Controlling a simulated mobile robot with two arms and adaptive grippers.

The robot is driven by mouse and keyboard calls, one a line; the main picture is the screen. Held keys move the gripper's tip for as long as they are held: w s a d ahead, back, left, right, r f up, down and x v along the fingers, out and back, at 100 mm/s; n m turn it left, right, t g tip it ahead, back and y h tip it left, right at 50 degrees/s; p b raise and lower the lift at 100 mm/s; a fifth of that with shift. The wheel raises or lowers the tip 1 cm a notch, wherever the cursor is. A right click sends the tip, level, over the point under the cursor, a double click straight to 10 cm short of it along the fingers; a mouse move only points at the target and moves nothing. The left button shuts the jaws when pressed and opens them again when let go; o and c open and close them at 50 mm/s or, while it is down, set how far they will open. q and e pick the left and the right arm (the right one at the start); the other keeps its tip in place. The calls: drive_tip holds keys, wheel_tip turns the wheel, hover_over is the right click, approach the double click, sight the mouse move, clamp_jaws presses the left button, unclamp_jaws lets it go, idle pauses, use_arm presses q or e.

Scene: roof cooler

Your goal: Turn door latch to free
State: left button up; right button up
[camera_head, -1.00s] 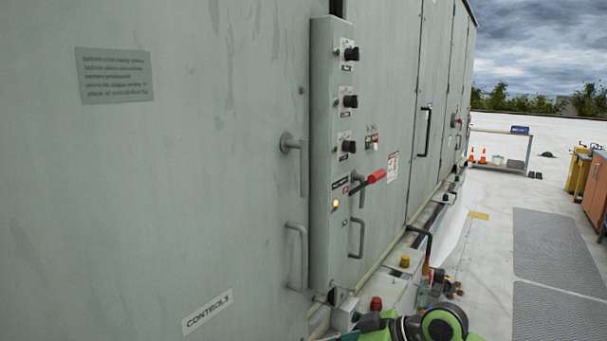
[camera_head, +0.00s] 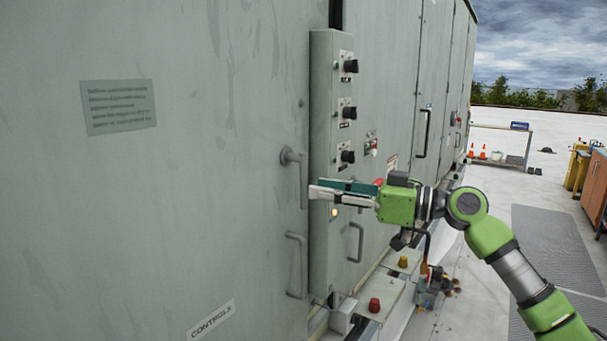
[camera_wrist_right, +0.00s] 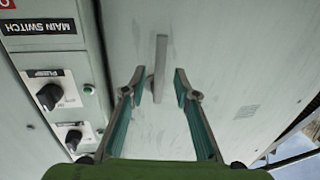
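The door latch (camera_head: 303,178) is a grey bar hanging upright from a round pivot on the large grey-green door (camera_head: 200,200). My right gripper (camera_head: 317,190) reaches in from the right across the control column, its fingertips just right of the latch's lower part. In the right wrist view my right gripper (camera_wrist_right: 159,80) is open, and a grey bar (camera_wrist_right: 160,65), seemingly the latch, shows between its fingertips without visible contact. The latch pivot is not clear there. My left gripper is not in view.
A control column (camera_head: 325,110) with black knobs stands right of the latch. A red lever (camera_head: 378,182) is mostly hidden behind my right gripper. A fixed pull handle (camera_head: 298,265) is below the latch. A ledge with a red button (camera_head: 374,305) runs below.

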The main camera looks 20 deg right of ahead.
sight(304, 186)
drive_tip(key=p+x, duration=0.1)
drive_tip(key=x, duration=0.3)
drive_tip(key=shift+w+a+r+p, duration=0.1)
drive_tip(key=shift+p, duration=0.25)
drive_tip(key=shift+w+a, duration=0.35)
clamp_jaws()
